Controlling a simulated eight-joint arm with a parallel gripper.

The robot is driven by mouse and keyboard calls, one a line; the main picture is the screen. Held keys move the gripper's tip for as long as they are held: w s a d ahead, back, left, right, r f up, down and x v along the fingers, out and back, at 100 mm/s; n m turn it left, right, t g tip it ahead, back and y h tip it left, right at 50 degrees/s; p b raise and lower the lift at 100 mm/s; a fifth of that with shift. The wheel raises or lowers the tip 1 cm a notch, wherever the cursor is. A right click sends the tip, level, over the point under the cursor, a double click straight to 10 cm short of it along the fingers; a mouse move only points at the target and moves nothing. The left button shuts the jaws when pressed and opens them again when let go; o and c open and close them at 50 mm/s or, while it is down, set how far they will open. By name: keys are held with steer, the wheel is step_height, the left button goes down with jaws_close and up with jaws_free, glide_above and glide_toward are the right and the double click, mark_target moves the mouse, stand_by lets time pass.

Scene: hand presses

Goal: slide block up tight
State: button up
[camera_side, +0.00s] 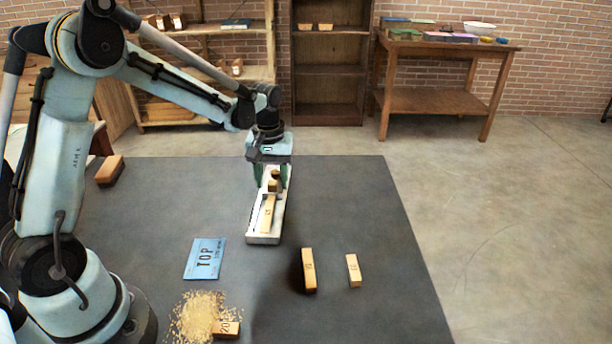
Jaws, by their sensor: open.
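A long white tray (264,239) lies on the dark mat. A wooden block (268,214) with a dark mark lies lengthwise in its nearer half. A smaller wooden piece (273,186) with a dark top sits farther along in the tray, close behind the block; I cannot tell whether they touch. My gripper (270,180) is over the far part of the tray, pointing down with its fingers apart around or just above the smaller piece.
A blue card (205,258) marked TOP lies left. A block (226,329) sits by scattered grains (198,312). Another block (110,170) lies far left.

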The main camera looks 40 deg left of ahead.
mark_target(272, 182)
step_height(272, 182, up, 12)
stand_by(0.6)
steer(key=shift+r, duration=0.1)
steer(key=s+d+f+m+t, duration=0.1)
steer(key=s+d+m+t, duration=0.6)
steer(key=s, duration=0.6)
steer(key=shift+s+d+f+m, duration=0.2)
steer(key=shift+d+m, duration=0.35)
steer(key=shift+m, duration=0.05)
stand_by(1.0)
